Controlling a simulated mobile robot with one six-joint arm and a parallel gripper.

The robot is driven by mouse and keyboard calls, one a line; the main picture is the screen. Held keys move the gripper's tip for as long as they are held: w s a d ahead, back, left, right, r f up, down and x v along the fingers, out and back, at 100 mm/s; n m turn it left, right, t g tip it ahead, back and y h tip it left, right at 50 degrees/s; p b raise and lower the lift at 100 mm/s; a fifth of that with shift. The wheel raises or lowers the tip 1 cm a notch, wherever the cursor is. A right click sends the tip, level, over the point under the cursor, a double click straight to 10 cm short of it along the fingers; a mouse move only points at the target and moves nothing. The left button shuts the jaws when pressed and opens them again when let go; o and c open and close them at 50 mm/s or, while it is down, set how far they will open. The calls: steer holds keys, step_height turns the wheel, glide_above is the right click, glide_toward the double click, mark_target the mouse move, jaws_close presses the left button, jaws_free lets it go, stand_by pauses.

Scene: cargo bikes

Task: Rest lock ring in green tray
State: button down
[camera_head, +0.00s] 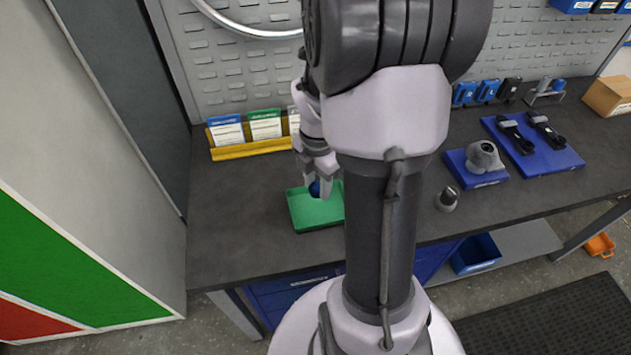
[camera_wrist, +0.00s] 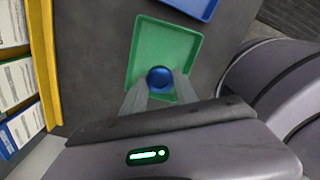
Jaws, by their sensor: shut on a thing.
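The green tray (camera_head: 318,214) lies on the dark workbench, left of my arm in the head view. It also shows in the wrist view (camera_wrist: 164,38). My gripper (camera_head: 319,190) points down over the tray's back part. In the wrist view my gripper (camera_wrist: 158,84) is shut on a round blue thing (camera_wrist: 160,76), which I take to be the lock ring. The blue thing shows only as a small dark blue patch (camera_head: 314,188) in the head view. I cannot tell whether it touches the tray floor. My arm hides part of the tray's right side.
A yellow rack (camera_head: 240,151) with several cards stands behind the tray. To the right are a small blue tray (camera_head: 470,178) with a grey part, a grey knob-like part (camera_head: 447,200) and a blue mat (camera_head: 560,155) with black items. The bench left of the tray is clear.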

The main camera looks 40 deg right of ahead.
mark_target(319, 208)
steer(key=shift+s+d+f+b, duration=0.1)
steer(key=shift+d+f+b, duration=0.15)
steer(key=shift+f+b, duration=0.4)
step_height(319, 208, down, 4)
steer(key=b, duration=0.3)
steer(key=shift+r+b, duration=0.25)
steer(key=shift+b, duration=0.05)
steer(key=shift+f, duration=0.5)
steer(key=shift+f+b, duration=0.3)
steer(key=shift+f, duration=0.35)
stand_by(0.3)
steer(key=c, duration=0.9)
jaws_free()
steer(key=shift+o, duration=0.2)
